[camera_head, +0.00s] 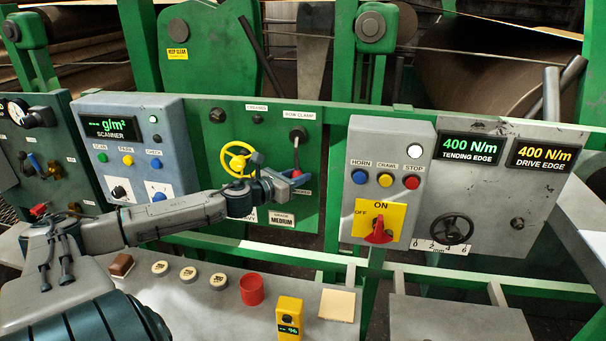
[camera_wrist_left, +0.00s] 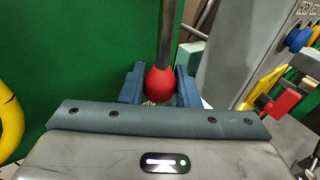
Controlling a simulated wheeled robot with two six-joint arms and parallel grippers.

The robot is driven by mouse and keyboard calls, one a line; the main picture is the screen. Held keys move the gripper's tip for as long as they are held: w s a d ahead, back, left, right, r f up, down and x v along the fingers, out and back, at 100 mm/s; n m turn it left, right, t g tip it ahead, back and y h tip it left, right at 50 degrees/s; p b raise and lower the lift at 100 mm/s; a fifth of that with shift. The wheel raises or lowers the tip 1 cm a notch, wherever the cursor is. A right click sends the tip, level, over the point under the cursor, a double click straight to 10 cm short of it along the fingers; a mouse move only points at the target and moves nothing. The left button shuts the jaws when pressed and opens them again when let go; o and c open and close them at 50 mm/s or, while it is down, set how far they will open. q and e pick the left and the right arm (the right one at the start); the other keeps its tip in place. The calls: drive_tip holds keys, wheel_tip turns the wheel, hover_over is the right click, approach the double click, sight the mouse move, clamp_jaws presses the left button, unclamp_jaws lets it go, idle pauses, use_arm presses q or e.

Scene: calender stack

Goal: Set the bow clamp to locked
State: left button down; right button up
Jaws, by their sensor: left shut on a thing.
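The bow clamp lever (camera_head: 296,152) hangs from a round pivot under the BOW CLAMP label on the green panel (camera_head: 221,131), pointing down. Its red ball knob (camera_wrist_left: 160,82) shows large in the left wrist view, at the end of a grey rod (camera_wrist_left: 167,35). My left gripper (camera_head: 290,180) is at the lever's lower end and is shut on the red knob, with one blue finger on each side. The gripper partly hides the knob and a small label (camera_head: 302,191) below it in the head view. My right gripper is not in view.
A yellow handwheel (camera_head: 238,160) sits just left of the lever, close above my left wrist. To the right is a grey box (camera_head: 364,160) with buttons and a red rotary switch (camera_head: 378,232). Below, a grey shelf (camera_head: 210,305) holds a red cup (camera_head: 252,289) and a yellow meter (camera_head: 289,317).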

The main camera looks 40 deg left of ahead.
use_arm(q)
drive_tip(key=shift+s+a, duration=0.1)
drive_tip(key=shift+a, duration=0.05)
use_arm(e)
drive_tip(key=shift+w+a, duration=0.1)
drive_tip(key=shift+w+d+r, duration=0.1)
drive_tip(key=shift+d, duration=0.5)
use_arm(q)
drive_tip(key=c, duration=1.4)
unclamp_jaws()
drive_tip(key=shift+a, duration=0.1)
drive_tip(key=shift+s, duration=0.1)
